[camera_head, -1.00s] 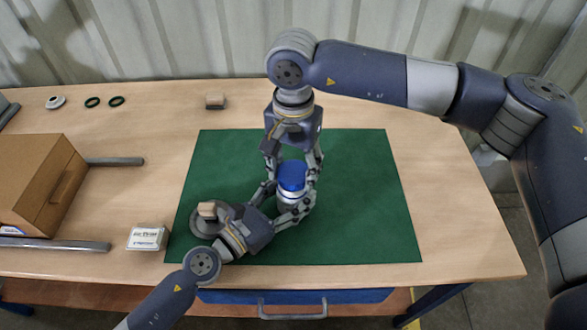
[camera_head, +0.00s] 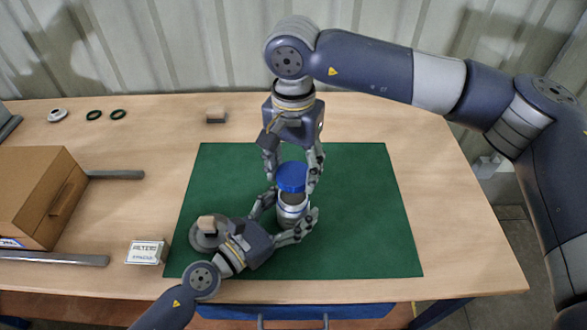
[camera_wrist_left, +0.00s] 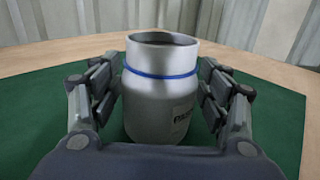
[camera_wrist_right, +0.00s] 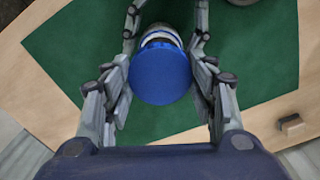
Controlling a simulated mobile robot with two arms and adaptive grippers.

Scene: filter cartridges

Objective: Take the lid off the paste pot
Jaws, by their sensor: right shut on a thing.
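The blue lid (camera_head: 291,176) is in my right gripper (camera_head: 294,172), which is shut on it and holds it just above the pot. In the right wrist view the lid (camera_wrist_right: 160,75) sits between the fingers and hides most of the pot. The silvery paste pot (camera_head: 292,210) stands upright on the green mat. In the left wrist view the pot (camera_wrist_left: 160,95) shows a bare rim, a blue ring and a partly hidden label.
The green mat (camera_head: 360,220) has free room at the right. A round grey piece with a tan block (camera_head: 207,224) lies beside my left gripper.

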